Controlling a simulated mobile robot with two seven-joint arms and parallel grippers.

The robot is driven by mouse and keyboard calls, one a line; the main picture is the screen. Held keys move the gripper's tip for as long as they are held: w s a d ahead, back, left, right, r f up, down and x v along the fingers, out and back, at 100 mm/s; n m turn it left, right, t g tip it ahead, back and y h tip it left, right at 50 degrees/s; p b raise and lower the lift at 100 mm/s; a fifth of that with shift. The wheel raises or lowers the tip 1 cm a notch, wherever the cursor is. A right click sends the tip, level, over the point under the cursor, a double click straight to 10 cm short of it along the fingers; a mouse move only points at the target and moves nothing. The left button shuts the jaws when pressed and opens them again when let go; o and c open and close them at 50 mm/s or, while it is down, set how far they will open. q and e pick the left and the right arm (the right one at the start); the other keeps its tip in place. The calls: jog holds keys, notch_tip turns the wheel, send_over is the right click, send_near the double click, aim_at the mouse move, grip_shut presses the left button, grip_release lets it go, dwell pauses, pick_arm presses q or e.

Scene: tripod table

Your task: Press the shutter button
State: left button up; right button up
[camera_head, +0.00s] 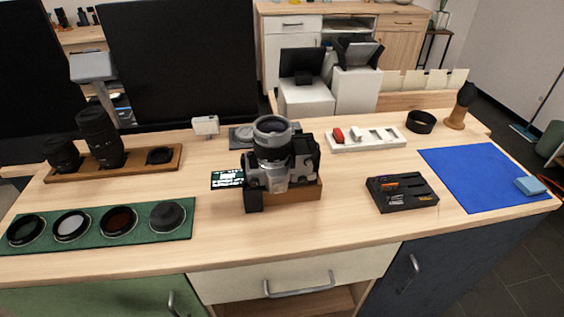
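A silver-grey and black camera (280,168) sits near the middle of the wooden table. A large round lens-like part (271,130) shows at its top. A brown wooden block (303,193) is under it, and a black block-shaped part (253,198) is at its front left. The shutter button is too small to make out. Neither of my grippers shows in the head view.
Lenses stand on a wooden tray (147,166), and filters lie on a green mat (138,234). A black battery tray (402,192) and a blue cloth (478,172) are right. Table in front of the camera is clear.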

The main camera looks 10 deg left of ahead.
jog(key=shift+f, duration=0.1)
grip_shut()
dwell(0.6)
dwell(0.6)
